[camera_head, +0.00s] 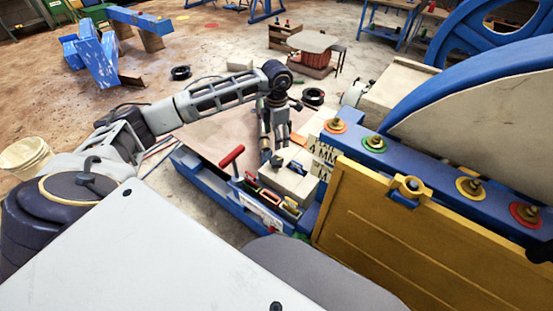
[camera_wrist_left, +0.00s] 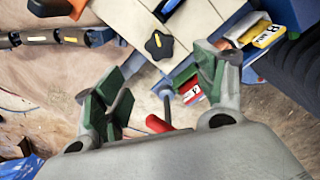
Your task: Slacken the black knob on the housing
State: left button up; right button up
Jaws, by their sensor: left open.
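The black knob (camera_wrist_left: 158,45), star-shaped with a yellow mark on top, sits on the pale housing (camera_wrist_left: 195,20) in the left wrist view. The pale housing also shows in the head view (camera_head: 290,183), beside the blue machine frame; I cannot make out the knob clearly there. My left gripper (camera_head: 271,152) reaches down over the housing's far side. In the left wrist view its green-padded fingers (camera_wrist_left: 162,78) are spread wide and hold nothing. The knob shows beyond the gap between them, apart from both fingers. My right gripper is not in view.
A red T-handle (camera_head: 232,156) stands left of the housing, close below the gripper in the wrist view (camera_wrist_left: 165,135). A yellow panel (camera_head: 400,225) and a blue beam (camera_head: 440,165) with knobs on colored rings stand to the right. Open floor lies left.

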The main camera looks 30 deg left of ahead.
aim_at(276, 160)
pick_arm(q)
notch_tip(276, 160, down, 11)
jog(key=shift+r, duration=0.15)
jog(key=shift+f, duration=0.95)
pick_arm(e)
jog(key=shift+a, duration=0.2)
pick_arm(q)
jog(key=c, duration=0.9)
jog(key=shift+c, duration=0.7)
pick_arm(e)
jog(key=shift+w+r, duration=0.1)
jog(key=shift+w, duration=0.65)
